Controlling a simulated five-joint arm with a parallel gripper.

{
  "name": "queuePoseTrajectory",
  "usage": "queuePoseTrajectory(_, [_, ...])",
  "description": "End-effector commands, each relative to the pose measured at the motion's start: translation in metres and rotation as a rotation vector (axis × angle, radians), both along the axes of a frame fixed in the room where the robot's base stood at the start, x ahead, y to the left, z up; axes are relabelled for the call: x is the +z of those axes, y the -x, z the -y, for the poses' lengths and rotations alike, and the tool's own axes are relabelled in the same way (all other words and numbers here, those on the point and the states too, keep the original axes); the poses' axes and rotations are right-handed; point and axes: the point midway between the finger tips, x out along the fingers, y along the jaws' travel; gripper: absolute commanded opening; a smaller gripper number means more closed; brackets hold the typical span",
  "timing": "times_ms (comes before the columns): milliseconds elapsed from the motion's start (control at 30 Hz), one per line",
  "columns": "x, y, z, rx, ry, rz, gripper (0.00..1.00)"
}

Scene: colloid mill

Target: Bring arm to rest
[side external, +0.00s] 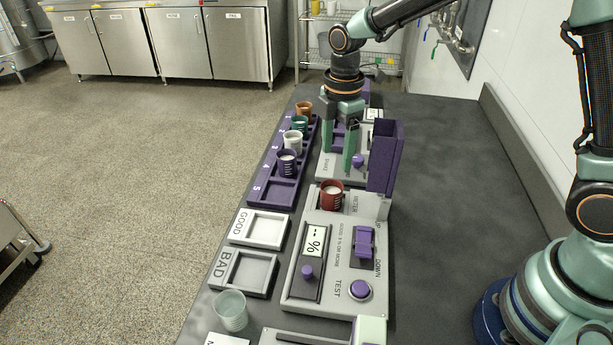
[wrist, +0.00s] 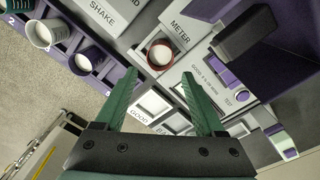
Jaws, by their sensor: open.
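My gripper (side external: 338,158) hangs pointing down over the grey shake station, its green fingers apart with nothing between them. The wrist view also shows the gripper (wrist: 160,85) open, with the red cup (wrist: 161,50) beyond the fingertips. That red cup (side external: 331,198) stands upright at the meter station, apart from the fingers. The purple rack (side external: 283,192) holds an orange cup (side external: 304,112), a teal cup (side external: 299,125), a white cup (side external: 292,142) and a purple cup (side external: 286,163). Its slot 5 is empty.
The GOOD tray (side external: 265,229) and BAD tray (side external: 248,272) are empty. A translucent cup (side external: 231,311) stands near the front. A tall purple holder (side external: 384,158) rises right of the red cup.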

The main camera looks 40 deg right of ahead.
Motion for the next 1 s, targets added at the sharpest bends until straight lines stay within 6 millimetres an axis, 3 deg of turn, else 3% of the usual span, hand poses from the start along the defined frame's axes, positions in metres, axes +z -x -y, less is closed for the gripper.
queuePoseTrajectory(200, [0.013,0.000,0.000,0.000,0.000,0.000,0.71])
queuePoseTrajectory(567, [0.012,0.007,-0.002,-0.004,0.003,-0.017,0.71])
queuePoseTrajectory(667, [0.005,0.035,-0.008,-0.028,0.018,-0.088,0.71])
queuePoseTrajectory(833, [0.001,0.129,-0.013,-0.177,0.104,-0.278,0.71])
queuePoseTrajectory(900, [0.011,0.141,-0.006,-0.297,0.107,-0.256,0.71])
queuePoseTrajectory(1000, [0.027,0.144,0.004,-0.460,0.080,-0.183,0.71])
